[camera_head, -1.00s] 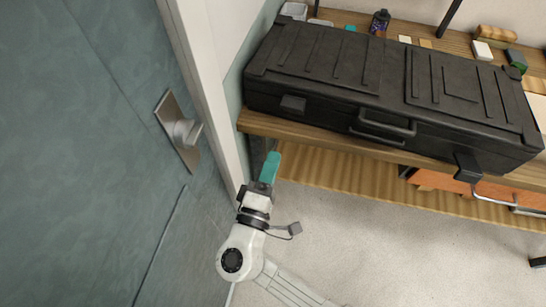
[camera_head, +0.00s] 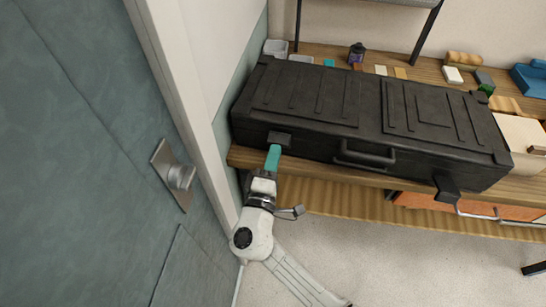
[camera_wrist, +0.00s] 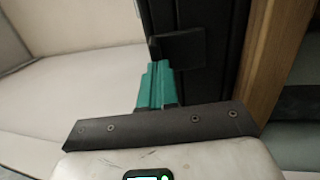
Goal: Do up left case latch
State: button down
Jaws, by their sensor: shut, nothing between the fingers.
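The long black case (camera_head: 365,115) lies lid shut on a wooden bench. Its left latch (camera_head: 279,138) juts from the front face near the left end; it also shows as a dark block in the wrist view (camera_wrist: 180,48). My gripper (camera_head: 273,152), with teal fingers, is shut and empty. Its fingertips are just below the latch at its lower edge; in the wrist view the fingertips (camera_wrist: 157,68) meet or nearly meet the block, and I cannot tell if they touch. The right latch (camera_head: 447,189) sticks out from the front face at the right end.
The case handle (camera_head: 365,155) is mid-front. A door with a metal handle (camera_head: 178,174) and a white frame stands close on the left of my arm. The bench edge (camera_head: 325,170) runs below the case. Small items, including a dark bottle (camera_head: 356,54), sit behind it.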

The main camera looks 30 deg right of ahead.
jog(key=shift+w+d+r+g+y+p, duration=0.2)
jog(key=shift+r+g+y+p, duration=0.15)
jog(key=shift+r+p, duration=0.45)
jog(key=shift+w+d+b, duration=0.2)
jog(key=shift+w+b, duration=0.05)
jog(key=shift+b, duration=0.3)
jog(key=shift+a, duration=0.1)
